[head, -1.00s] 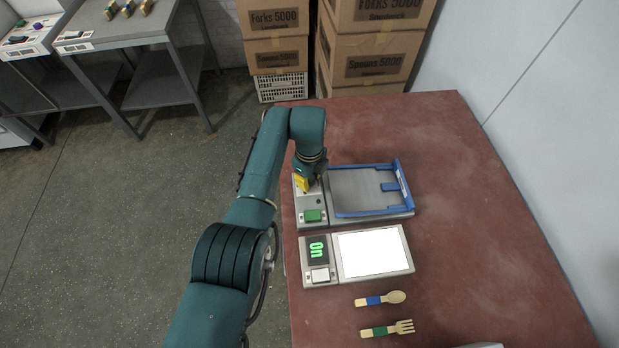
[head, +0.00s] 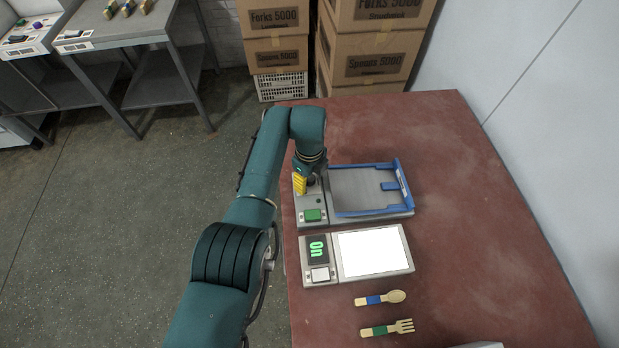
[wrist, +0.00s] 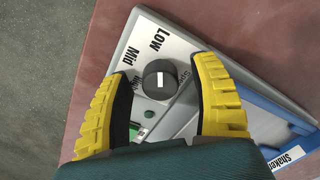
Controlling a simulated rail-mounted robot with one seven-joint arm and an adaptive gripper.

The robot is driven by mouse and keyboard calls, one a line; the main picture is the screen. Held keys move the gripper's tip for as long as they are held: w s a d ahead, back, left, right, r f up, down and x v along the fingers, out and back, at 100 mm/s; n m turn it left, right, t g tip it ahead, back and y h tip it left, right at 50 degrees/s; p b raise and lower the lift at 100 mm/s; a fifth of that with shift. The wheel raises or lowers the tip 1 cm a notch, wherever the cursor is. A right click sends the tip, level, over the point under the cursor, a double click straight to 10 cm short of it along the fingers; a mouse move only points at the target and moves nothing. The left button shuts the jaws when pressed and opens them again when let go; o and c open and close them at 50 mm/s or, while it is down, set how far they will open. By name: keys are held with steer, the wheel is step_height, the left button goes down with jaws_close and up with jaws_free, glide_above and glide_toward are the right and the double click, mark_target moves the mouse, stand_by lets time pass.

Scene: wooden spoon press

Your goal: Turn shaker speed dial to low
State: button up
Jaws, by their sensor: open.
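The shaker (head: 360,190) stands on the red table, with a grey panel at its left and a blue-edged tray. In the wrist view its round black speed dial (wrist: 159,79) has a white mark that runs nearly up and down. In the head view my gripper (head: 302,182) hides the dial.
A green button (head: 312,215) is on the shaker panel. In front stands a device (head: 322,270) with a lit white plate and an "On" display. A wooden spoon (head: 382,299) and fork (head: 388,328) lie nearer. Table right of the shaker is clear.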

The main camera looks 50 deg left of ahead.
step_height(320, 180, up, 12)
stand_by(0.3)
stand_by(0.4)
